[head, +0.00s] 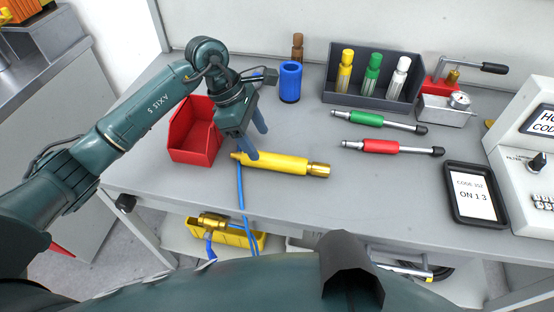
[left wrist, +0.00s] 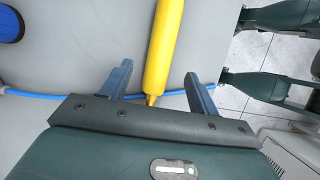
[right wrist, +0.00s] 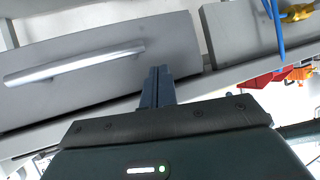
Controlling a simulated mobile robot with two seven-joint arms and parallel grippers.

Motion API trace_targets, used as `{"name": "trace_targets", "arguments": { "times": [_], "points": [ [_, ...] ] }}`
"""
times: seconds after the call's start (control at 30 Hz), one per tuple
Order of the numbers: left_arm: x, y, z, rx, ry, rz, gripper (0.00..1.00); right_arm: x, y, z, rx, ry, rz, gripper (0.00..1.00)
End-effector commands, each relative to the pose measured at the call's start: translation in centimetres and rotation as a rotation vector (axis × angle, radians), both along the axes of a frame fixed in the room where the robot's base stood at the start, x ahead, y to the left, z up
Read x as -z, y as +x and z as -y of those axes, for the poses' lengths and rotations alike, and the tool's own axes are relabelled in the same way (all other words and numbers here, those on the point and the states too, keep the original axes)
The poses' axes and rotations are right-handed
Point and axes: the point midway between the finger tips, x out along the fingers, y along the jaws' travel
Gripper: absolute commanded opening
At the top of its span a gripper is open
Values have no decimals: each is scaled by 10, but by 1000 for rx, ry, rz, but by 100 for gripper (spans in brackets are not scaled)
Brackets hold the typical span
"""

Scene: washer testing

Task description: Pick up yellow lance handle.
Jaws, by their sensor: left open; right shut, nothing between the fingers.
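The yellow lance handle (head: 275,164) lies on the grey bench with its brass end to the right and a blue hose at its left end. My left gripper (head: 257,143) is open above the handle's left part. In the left wrist view the yellow lance handle (left wrist: 163,45) runs between the two blue fingers of the left gripper (left wrist: 158,80), with a gap on each side. Whether the fingers are down around it I cannot tell. My right gripper (right wrist: 158,72) is shut and empty, facing a grey drawer front with a bar handle.
A red bin (head: 195,135) stands just left of the left gripper. A blue cylinder (head: 290,82) is behind. Green (head: 375,121) and red (head: 385,147) handles lie to the right, with a dark tray (head: 345,98) of colored bottles behind. A tablet (head: 474,193) lies at the right.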

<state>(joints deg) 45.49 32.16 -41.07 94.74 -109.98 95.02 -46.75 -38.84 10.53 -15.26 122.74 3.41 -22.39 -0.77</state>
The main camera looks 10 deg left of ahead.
Motion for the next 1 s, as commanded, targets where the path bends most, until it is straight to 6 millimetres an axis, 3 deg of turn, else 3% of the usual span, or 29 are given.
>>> {"name": "trace_targets", "arguments": {
  "times": [0.6, 0.87, 1.0],
  "points": [
    [58, -1, 35, 0, -4, -2, 61, -8, 1, 2, -4, -27, 1, 0],
    [62, -1, 36, 0, -2, 0, 61, -6, 1, 2, -4, -29, -2, 0],
    [62, -1, 36, 0, -2, 0, 50, -6, 1, 2, -4, -29, -2, 0]
  ]
}}
